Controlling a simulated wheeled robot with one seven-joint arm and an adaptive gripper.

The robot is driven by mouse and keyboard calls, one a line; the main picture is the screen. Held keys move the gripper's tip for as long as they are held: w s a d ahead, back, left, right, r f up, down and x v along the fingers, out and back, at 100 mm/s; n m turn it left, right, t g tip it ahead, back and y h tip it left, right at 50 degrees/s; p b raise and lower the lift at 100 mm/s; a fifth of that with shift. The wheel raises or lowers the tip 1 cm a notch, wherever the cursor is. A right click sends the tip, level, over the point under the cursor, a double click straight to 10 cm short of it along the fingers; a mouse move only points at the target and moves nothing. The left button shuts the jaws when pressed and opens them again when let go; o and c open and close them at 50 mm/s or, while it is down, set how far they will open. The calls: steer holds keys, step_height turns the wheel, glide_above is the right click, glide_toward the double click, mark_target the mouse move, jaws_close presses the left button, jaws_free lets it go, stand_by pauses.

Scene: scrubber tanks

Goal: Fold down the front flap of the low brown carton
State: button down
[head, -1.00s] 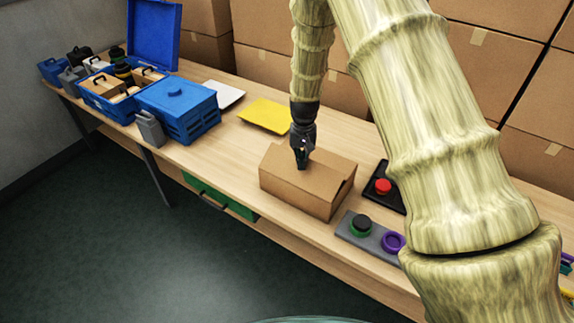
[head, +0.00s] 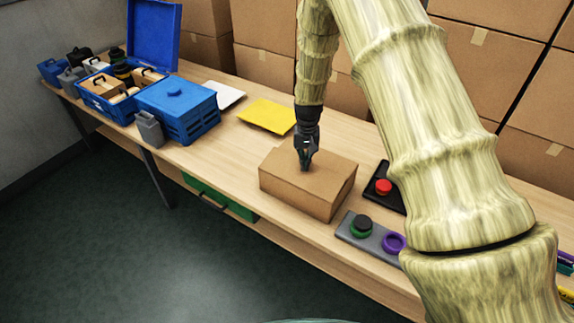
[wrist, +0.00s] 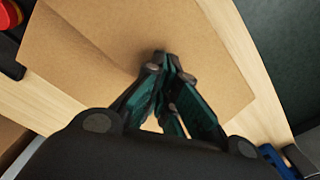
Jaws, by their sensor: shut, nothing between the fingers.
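The low brown carton (head: 304,184) stands on the wooden table, and its top looks flat and covered over. Its top panels fill much of the wrist view (wrist: 90,40). My gripper (head: 306,168) points down at the middle of the carton's top, with its fingers closed together and nothing between them. In the wrist view the closed fingertips (wrist: 165,62) are at or just above the cardboard; I cannot tell whether they touch. The fingers hide a small part of the top.
A grey plate with a green-and-black knob (head: 361,226) and a purple ring (head: 393,243) lies right of the carton. A black tray with a red button (head: 383,187) is behind it. A yellow sheet (head: 267,116) and blue crate (head: 178,108) are left. Large cartons line the back.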

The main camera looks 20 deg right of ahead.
steer(key=shift+f+b, duration=0.4)
steer(key=shift+f, duration=0.7)
steer(key=shift+r, duration=0.15)
step_height(320, 180, up, 9)
steer(key=p, duration=0.5)
stand_by(0.6)
stand_by(0.3)
